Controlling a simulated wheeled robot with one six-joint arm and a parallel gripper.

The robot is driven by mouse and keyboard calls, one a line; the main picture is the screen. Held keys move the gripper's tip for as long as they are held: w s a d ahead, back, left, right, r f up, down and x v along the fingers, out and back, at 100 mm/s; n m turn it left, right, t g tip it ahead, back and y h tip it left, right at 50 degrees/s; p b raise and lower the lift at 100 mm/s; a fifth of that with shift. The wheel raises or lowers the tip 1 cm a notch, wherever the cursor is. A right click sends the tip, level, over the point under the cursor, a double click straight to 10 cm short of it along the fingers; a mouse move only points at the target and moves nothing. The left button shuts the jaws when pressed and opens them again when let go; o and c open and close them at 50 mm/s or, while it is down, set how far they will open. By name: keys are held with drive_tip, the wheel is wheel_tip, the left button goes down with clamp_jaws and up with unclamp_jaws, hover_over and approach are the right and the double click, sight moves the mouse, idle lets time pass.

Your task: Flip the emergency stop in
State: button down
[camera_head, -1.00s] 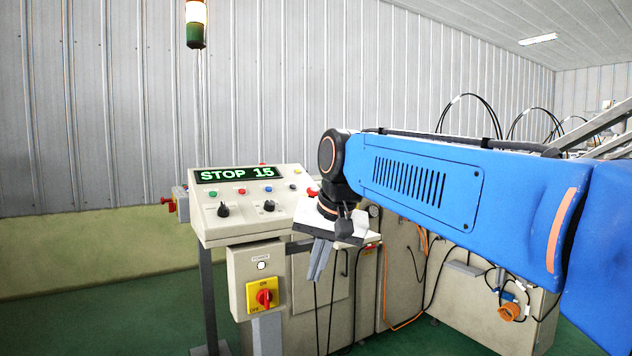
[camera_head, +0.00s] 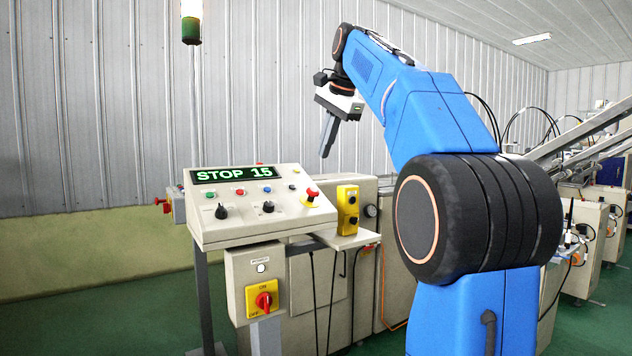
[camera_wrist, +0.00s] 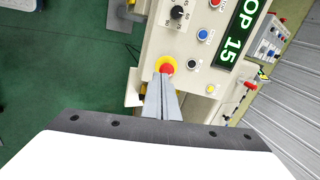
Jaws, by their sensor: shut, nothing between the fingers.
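The emergency stop is a red mushroom button (camera_head: 312,194) on a yellow base at the right end of the sloped control panel (camera_head: 225,232). In the wrist view the red button (camera_wrist: 167,68) shows just past the fingertips. My gripper (camera_head: 325,152) is shut and empty, raised above the panel's right side and pointing down. In the head view there is a clear gap between the fingertips and the button. The panel's display (camera_head: 232,174) reads "STOP 15".
A yellow box with black knobs (camera_head: 347,210) stands just right of the panel. A red rotary switch on a yellow plate (camera_head: 263,299) sits below. The panel carries several small buttons and black knobs (camera_head: 221,211). Space above the panel is free.

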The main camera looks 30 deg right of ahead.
sight(313, 190)
drive_tip(key=shift+w+d+r+m, duration=0.3)
drive_tip(key=shift+w+d+r, duration=0.15)
drive_tip(key=shift+d+r, duration=0.15)
drive_tip(key=shift+w+d+r+m, duration=0.3)
drive_tip(key=shift+w+d+r, duration=0.1)
drive_tip(key=shift+d+r, duration=0.15)
drive_tip(key=shift+f, duration=0.1)
drive_tip(key=x, duration=1.4)
drive_tip(key=shift+x, duration=1.05)
drive_tip(key=shift+d, duration=0.1)
drive_tip(key=shift+s, duration=0.1)
drive_tip(key=v, duration=1.4)
